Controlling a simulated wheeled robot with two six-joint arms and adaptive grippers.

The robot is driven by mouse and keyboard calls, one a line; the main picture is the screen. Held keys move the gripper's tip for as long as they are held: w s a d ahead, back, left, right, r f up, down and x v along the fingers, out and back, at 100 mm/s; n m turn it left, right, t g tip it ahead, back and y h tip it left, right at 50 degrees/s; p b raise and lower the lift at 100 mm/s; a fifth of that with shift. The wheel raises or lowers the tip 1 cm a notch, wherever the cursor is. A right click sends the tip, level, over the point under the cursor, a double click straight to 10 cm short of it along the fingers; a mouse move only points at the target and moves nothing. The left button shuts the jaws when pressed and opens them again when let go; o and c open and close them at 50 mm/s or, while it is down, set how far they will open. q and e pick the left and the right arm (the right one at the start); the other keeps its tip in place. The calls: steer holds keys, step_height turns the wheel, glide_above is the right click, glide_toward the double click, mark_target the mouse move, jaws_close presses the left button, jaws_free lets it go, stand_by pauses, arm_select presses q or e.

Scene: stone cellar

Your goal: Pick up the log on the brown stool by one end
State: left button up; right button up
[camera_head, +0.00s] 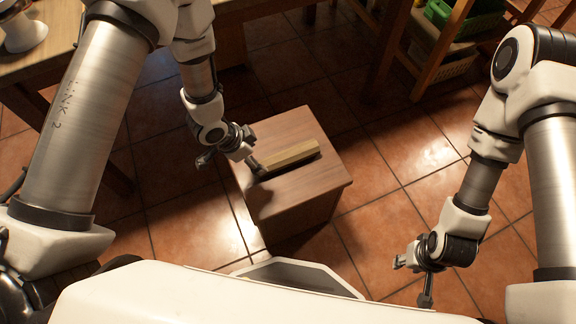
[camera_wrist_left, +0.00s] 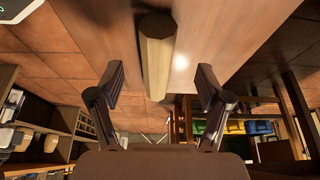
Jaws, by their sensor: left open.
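The log (camera_head: 292,154) is a short, pale, many-sided piece of wood lying on the brown stool (camera_head: 300,190), toward its far side. My left gripper (camera_head: 230,165) is open at the log's left end; one finger shows beside that end in the head view. In the left wrist view, the log (camera_wrist_left: 157,55) lies lengthwise, centred between the spread fingers of my left gripper (camera_wrist_left: 160,72), with clear space on both sides. Its dark end face is at the top. My right gripper (camera_head: 412,280) hangs over the floor at lower right, fingers apart, empty.
A wooden table (camera_head: 30,62) stands at upper left and another wooden piece of furniture (camera_head: 385,45) at the top. A green crate (camera_head: 468,18) sits on a rack at upper right. Tiled floor (camera_head: 395,150) is free right of the stool.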

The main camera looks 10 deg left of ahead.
mark_target(264, 163)
arm_select(q)
steer(key=x, duration=0.2)
steer(key=b+x, duration=0.1)
steer(key=x, duration=0.3)
steer(key=shift+d+f, duration=0.3)
steer(key=shift+d, duration=0.1)
steer(key=shift+r, duration=0.1)
steer(key=c, duration=1.2)
